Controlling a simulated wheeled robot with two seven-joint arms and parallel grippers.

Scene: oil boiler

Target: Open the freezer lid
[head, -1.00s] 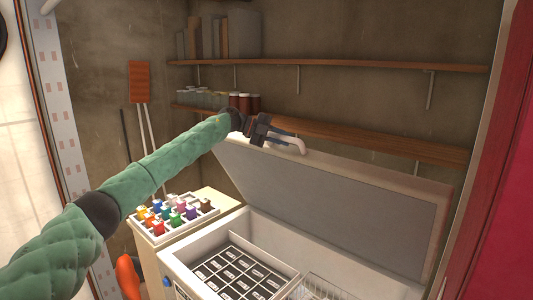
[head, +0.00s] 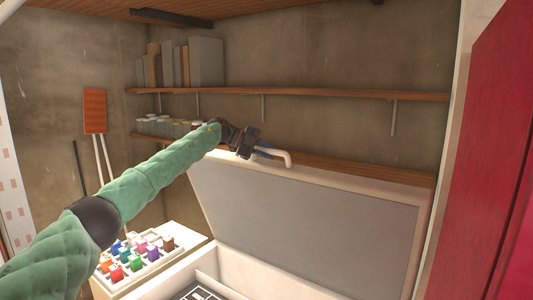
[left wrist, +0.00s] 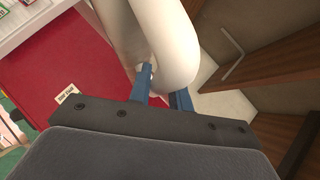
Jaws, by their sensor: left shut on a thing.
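The freezer lid (head: 310,220) stands raised, tilted back near the wall shelves, with its grey inner panel facing me. The white freezer body (head: 262,278) is open below it. My left gripper (head: 262,150) is at the lid's top edge, shut on the white lid handle (head: 283,157). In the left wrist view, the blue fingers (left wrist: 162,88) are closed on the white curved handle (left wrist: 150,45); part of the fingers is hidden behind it. My right gripper is not in view.
Wooden shelves (head: 330,97) run along the wall behind the lid, holding books (head: 205,62) and jars (head: 160,126). A tray of coloured bottles (head: 137,258) stands left of the freezer. A red panel (head: 485,160) is at the right.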

